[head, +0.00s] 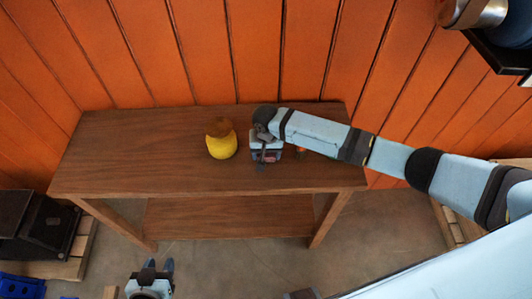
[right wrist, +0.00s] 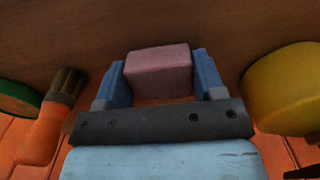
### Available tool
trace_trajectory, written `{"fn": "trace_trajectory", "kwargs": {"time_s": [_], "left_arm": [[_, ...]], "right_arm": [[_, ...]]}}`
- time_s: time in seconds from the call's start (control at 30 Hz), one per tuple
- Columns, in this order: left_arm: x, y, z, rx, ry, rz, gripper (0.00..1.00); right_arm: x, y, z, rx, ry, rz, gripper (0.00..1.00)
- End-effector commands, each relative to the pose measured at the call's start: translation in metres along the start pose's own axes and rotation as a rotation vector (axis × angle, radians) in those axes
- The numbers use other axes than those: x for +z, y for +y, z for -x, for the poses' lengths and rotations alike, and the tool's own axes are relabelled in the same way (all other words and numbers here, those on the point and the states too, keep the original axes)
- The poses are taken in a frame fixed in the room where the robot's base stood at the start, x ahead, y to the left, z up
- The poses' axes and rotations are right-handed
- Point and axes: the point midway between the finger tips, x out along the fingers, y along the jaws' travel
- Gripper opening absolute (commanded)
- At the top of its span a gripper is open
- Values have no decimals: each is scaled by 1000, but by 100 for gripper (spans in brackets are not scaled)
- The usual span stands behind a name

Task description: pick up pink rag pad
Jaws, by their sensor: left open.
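The pink rag pad (right wrist: 158,72) is a small block between the two blue fingers of my right gripper (right wrist: 162,78) in the right wrist view. It fills the gap, and both fingers appear to touch its sides. In the head view my right gripper (head: 266,154) points down over the wooden table (head: 110,165) and mostly hides the pad. I cannot tell whether the pad touches the tabletop. My left gripper (head: 152,268) is open and empty, low in front of the table.
A yellow object with a brown top (head: 222,145) stands left of my right gripper. An orange-handled brush (right wrist: 45,125) and a green round item (right wrist: 18,98) lie on the other side. An orange wall (head: 200,50) closes the back. The table's left part is clear.

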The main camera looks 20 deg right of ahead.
Motion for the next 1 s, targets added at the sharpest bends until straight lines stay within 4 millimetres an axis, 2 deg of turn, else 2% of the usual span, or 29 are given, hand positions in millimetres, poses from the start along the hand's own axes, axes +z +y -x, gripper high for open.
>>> {"fn": "trace_trajectory", "kwargs": {"time_s": [0.27, 0.47, 0.67, 0.8, 1.0], "left_arm": [[0, 2, 0, 3, 0, 1, 43], [0, 2, 0, 3, 0, 1, 43], [1, 2, -1, 3, 1, 1, 43], [3, 2, -2, 3, 0, 2, 43], [5, 2, -4, 4, -1, 2, 43]], "right_arm": [[0, 0, 1, 0, 0, 0, 40], [0, 0, 16, -1, 1, 0, 40], [-1, -1, 61, -4, 4, 1, 40], [-1, -1, 104, -4, 4, 1, 40], [-1, -1, 157, -3, 3, 1, 40]]}}
